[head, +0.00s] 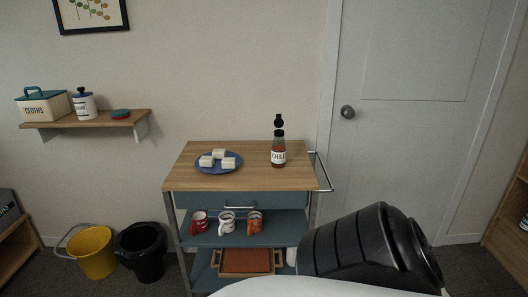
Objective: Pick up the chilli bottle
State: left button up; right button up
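The chilli bottle (278,155) stands upright on the wooden top of a blue trolley (240,182), toward its right end. It is red with a white label and a dark neck, with a black round piece above the neck. Nothing touches it from the side. Neither of my grippers shows in the head view, so I cannot see whether they are open or shut.
A blue plate (205,168) with several white blocks sits left of the bottle. A metal rail (322,170) runs along the trolley's right end. Mugs (227,222) stand on the shelf below. A yellow bucket (92,254) and black bin (143,252) stand left; a door (410,130) is behind right.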

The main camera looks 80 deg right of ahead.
aim_at(278, 145)
jog(key=z, duration=0.4)
jog(key=i, duration=1.8)
jog(key=z, duration=1.9)
jog(key=i, duration=0.8)
jog(key=z, duration=0.85)
